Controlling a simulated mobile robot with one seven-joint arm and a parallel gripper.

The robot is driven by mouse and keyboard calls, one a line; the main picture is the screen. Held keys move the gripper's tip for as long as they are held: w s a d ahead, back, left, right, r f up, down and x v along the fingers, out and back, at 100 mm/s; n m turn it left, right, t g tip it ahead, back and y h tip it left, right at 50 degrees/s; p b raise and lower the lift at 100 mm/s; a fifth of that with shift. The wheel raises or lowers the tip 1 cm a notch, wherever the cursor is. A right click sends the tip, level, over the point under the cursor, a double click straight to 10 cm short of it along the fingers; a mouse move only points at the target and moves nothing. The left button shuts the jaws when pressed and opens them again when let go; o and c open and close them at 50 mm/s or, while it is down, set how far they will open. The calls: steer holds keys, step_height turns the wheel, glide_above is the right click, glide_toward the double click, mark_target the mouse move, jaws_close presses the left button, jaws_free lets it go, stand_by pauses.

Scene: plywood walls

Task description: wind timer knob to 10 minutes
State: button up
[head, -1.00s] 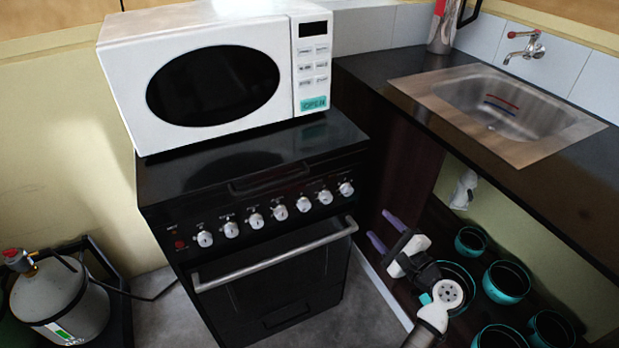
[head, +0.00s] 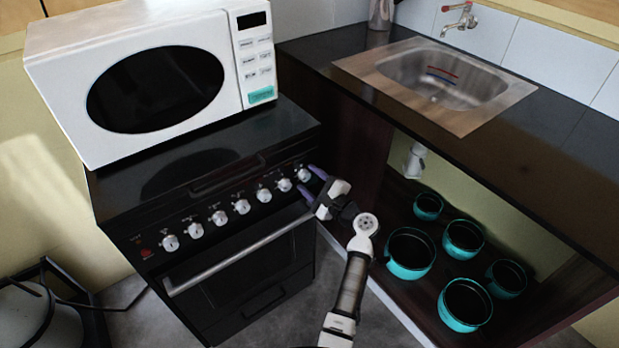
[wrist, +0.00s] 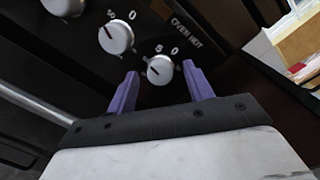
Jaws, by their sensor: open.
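A row of white round knobs runs along the black oven's front panel. The rightmost knob (head: 303,175) is at the panel's right end; no legible label names it as the timer. In the wrist view this knob (wrist: 160,69) has a short dark pointer mark, with a "0" printed above it. My gripper (head: 312,181) is open and empty, its purple fingers pointing at the panel by that knob. In the wrist view the fingertips (wrist: 160,74) lie on either side of the knob; I cannot tell whether they reach around it or stop short.
A second knob (wrist: 115,37) is close to the left finger. The oven's handle bar (head: 240,253) runs below the panel. A white microwave (head: 245,100) stands on the oven. The counter with the sink (head: 435,80) is to the right, with several teal pots (head: 410,268) beneath.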

steer(key=shift+w+a, duration=0.2)
steer(key=shift+w, duration=0.05)
steer(key=c, duration=1)
stand_by(0.7)
steer(key=o, duration=1)
steer(key=b+v, duration=0.2)
steer(key=v, duration=1.2)
